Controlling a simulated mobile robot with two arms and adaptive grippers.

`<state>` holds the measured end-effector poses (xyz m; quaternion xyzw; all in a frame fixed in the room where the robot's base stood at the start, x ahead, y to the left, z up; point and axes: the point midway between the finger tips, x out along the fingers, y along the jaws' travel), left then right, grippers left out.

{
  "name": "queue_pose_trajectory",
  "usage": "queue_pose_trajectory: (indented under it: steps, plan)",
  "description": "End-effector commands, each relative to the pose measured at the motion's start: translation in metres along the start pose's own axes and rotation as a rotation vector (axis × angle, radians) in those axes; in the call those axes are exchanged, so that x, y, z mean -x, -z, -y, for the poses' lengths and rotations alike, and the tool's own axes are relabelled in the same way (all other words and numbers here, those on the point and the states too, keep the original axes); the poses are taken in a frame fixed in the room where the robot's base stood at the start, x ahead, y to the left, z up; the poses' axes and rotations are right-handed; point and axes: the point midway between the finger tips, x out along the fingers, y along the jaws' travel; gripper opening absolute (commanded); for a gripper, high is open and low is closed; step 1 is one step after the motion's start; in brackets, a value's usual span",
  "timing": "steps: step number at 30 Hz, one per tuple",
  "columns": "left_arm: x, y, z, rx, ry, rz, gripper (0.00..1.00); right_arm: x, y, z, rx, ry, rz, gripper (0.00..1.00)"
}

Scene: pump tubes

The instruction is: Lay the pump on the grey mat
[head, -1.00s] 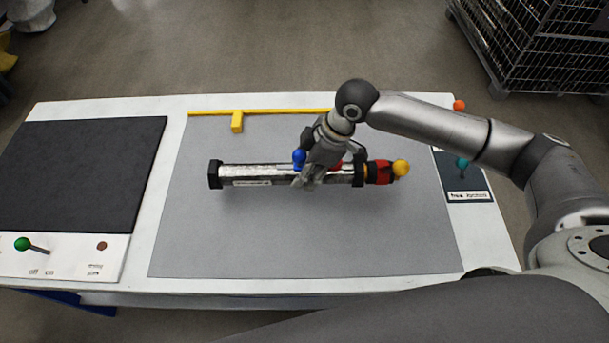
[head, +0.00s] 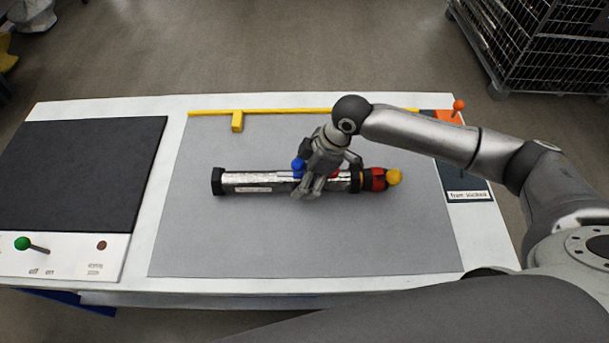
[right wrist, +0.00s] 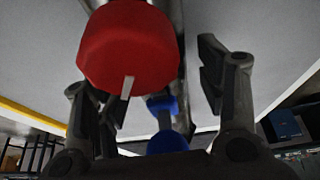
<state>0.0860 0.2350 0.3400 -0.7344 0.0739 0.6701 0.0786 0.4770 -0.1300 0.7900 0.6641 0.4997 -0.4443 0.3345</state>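The pump (head: 245,181) is a long silver tube with a black cap at its left end, a red part and a yellow knob (head: 395,177) at its right end. It lies level over the grey mat (head: 300,240) and appears to rest on it. My right gripper (head: 328,187) is around the tube from above, beside the blue knob (head: 298,166). In the right wrist view its fingers (right wrist: 160,100) stand apart, with a gap between the right finger and the tube; the red knob (right wrist: 130,45) and blue knob (right wrist: 165,125) show there. My left gripper is out of view.
A yellow rail (head: 270,111) with a small block runs along the mat's back edge. A dark panel with a green lever (head: 22,243) is at the left. An orange knob (head: 459,105) stands at the right by a dark labelled panel (head: 468,180). The mat's front is clear.

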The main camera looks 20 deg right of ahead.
Motion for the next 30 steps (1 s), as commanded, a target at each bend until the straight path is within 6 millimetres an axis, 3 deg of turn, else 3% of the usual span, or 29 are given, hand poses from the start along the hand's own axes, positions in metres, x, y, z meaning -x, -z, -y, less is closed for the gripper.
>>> queue_pose_trajectory:
  steps: [10, 24, 30]
  plan:
    - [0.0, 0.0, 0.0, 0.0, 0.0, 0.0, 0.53, 0.012, 0.001, -0.001, -0.001, -0.002, -0.001, 0.64]
    - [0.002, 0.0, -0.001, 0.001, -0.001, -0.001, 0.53, 0.104, 0.001, -0.001, 0.0, -0.003, 0.0, 0.64]
    - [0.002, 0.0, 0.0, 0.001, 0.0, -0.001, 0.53, 0.121, 0.001, 0.0, 0.0, 0.0, 0.0, 0.64]
